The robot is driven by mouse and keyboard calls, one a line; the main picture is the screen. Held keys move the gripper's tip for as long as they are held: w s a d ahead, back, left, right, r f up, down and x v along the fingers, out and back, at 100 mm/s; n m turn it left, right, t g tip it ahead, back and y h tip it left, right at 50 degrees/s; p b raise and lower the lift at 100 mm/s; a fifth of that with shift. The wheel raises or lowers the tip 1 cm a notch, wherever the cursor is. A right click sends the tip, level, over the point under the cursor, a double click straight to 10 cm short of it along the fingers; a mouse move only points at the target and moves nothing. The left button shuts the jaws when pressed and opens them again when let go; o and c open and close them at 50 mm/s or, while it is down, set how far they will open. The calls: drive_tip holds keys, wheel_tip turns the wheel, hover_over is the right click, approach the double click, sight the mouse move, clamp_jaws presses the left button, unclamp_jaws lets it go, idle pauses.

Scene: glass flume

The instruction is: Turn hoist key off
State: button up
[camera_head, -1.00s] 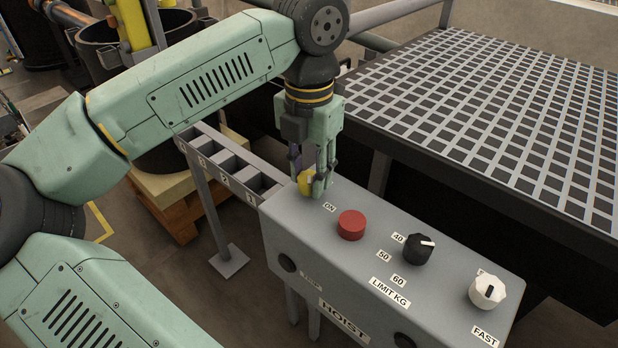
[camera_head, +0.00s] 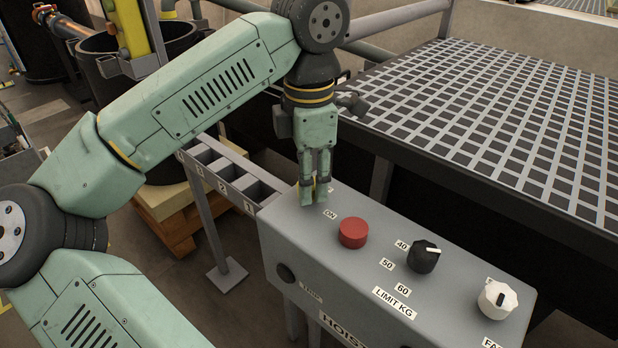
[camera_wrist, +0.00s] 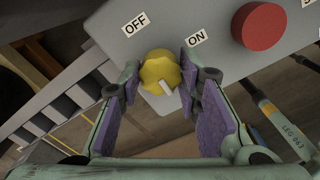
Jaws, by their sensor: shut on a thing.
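The hoist key is a yellow lobed knob (camera_wrist: 158,68) with a white pointer bar on its lower right side in the wrist view. It sits on the grey hoist box (camera_head: 330,270), near the OFF label (camera_wrist: 135,25) and the ON label (camera_wrist: 196,38). My gripper (camera_wrist: 160,84) is shut on the knob, with a purple-padded finger on each side. In the head view my gripper (camera_head: 314,194) stands over the far left end of the box, and its fingers hide most of the knob.
A red button (camera_head: 353,232) stands close beside the knob. Farther right are a black limit knob (camera_head: 424,256) and a white knob (camera_head: 497,299). A numbered rack (camera_head: 222,168) adjoins the box on the left. A dark gridded table (camera_head: 500,130) lies behind.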

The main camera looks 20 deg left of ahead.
idle(0.3)
drive_tip(key=o, duration=1.1)
drive_tip(key=shift+o, duration=0.2)
drive_tip(key=shift+s, duration=0.1)
drive_tip(key=shift+r, duration=0.15)
wheel_tip(320, 180, up, 7)
drive_tip(key=shift+r, duration=0.15)
